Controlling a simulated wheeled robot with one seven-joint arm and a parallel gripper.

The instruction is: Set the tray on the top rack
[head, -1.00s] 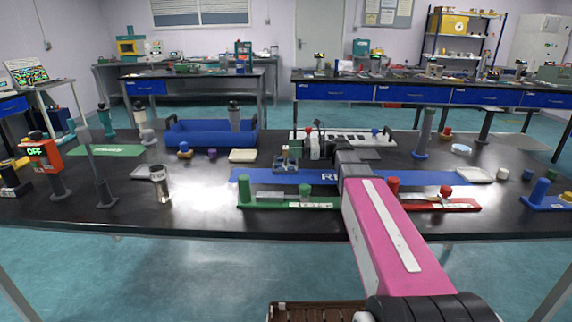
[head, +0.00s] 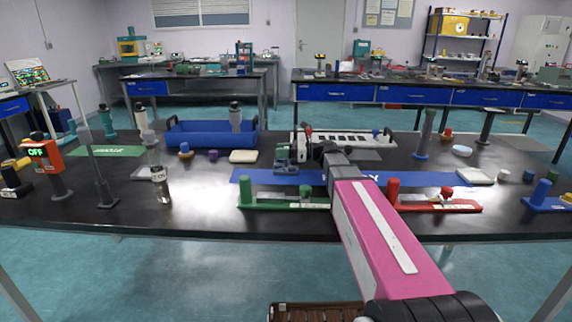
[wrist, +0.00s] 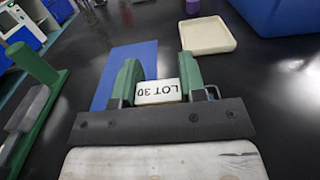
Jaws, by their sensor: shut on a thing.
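My gripper (wrist: 157,82) has green fingers in the wrist view and is shut on a small white block labelled LOT 30 (wrist: 158,93). In the head view my gripper (head: 303,146) is over the far edge of the blue mat, and the block is too small to make out clearly. A shallow cream tray (head: 243,156) lies on the bench left of my gripper; it also shows beyond the fingers in the wrist view (wrist: 208,36). A blue tray with raised handles (head: 212,138) stands behind it. A white slotted rack (head: 350,137) stands behind my gripper, partly hidden.
A green fixture (head: 285,203) and a red fixture (head: 440,206) lie near the front edge. A tall cylinder on a blue base (head: 425,135) stands at right. A shelf rack (head: 460,40) is far back.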

